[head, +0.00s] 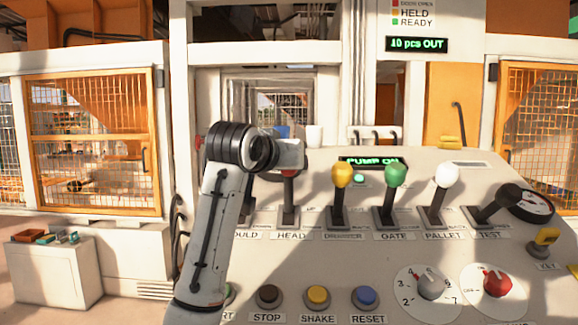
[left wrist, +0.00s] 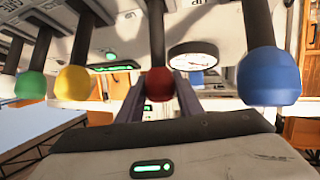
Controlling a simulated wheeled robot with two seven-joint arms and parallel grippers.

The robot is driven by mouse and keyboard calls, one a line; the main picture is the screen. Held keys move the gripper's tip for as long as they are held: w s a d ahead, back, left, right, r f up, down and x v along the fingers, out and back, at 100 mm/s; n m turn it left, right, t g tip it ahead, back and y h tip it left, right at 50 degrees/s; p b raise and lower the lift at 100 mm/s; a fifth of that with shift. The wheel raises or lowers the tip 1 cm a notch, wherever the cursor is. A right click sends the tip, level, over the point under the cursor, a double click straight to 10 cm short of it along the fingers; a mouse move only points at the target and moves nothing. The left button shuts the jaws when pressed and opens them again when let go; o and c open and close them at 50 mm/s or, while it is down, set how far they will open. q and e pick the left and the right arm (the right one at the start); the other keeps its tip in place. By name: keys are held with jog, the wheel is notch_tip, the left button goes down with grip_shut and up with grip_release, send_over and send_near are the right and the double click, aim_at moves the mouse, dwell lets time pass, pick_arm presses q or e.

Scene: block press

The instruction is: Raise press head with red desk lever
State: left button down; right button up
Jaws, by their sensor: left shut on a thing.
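The red knob of the HEAD lever (head: 289,173) shows just below my left gripper (head: 291,161) in the head view. The lever's dark shaft stands about upright above the HEAD label. In the left wrist view the red knob (left wrist: 160,84) sits between the two fingers of my left gripper (left wrist: 161,88), which is shut on it. The press head itself cannot be made out. My right gripper is not in view.
Yellow (head: 342,175), green (head: 396,174) and white (head: 447,175) knobs stand on levers to the right. My left arm hides much of the MOULD lever; a blue knob (left wrist: 268,76) is close in the left wrist view. STOP (head: 268,296), SHAKE and RESET buttons lie in front.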

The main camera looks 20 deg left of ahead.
pick_arm(q)
jog(key=shift+w+a, duration=0.15)
jog(key=shift+w, duration=0.1)
jog(key=c, duration=1.7)
grip_release()
jog(key=shift+f, duration=0.1)
jog(key=o, duration=0.4)
jog(key=shift+w+a, duration=0.1)
jog(key=b+v, duration=0.2)
jog(key=v, duration=0.8)
jog(key=shift+s, duration=0.2)
